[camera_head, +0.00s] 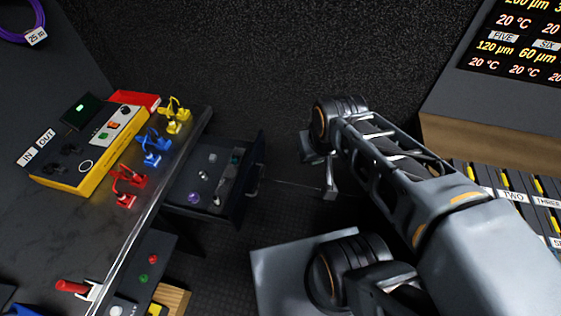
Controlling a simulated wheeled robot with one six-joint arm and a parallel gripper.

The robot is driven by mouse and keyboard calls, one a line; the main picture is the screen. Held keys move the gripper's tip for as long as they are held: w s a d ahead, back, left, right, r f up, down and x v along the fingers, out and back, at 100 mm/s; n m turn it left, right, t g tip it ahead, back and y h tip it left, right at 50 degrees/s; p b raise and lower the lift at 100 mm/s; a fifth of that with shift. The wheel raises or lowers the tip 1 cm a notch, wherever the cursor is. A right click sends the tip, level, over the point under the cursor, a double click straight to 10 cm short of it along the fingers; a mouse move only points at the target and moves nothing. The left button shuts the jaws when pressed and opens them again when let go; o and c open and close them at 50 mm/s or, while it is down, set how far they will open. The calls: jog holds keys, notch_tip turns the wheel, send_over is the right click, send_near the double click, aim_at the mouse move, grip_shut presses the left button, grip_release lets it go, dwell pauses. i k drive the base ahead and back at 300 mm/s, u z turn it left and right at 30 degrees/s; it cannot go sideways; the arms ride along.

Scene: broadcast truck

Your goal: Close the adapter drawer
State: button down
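A dark drawer (236,209) stands pulled out from under the edge of the workbench on the left. Several small adapters, grey, teal and purple, lie inside it. Its front panel and a handle (254,188) face right. My gripper (328,188) hangs below the end of my arm, to the right of the drawer front and apart from it in the picture. Only a slim finger part shows clearly, and whether the fingers are apart is not clear. No object shows in the gripper.
The workbench (60,222) carries a yellow tester box (70,178) and red, blue and yellow clip connectors (152,147). A dark panel with red and green parts (146,262) lies nearer me. A labelled slider console (512,190) is at right. Dark floor lies between.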

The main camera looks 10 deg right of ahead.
aim_at(234, 185)
jog(key=z, duration=0.35)
jog(key=k, duration=0.35)
jog(key=u, duration=1.05)
jog(key=i, duration=0.5)
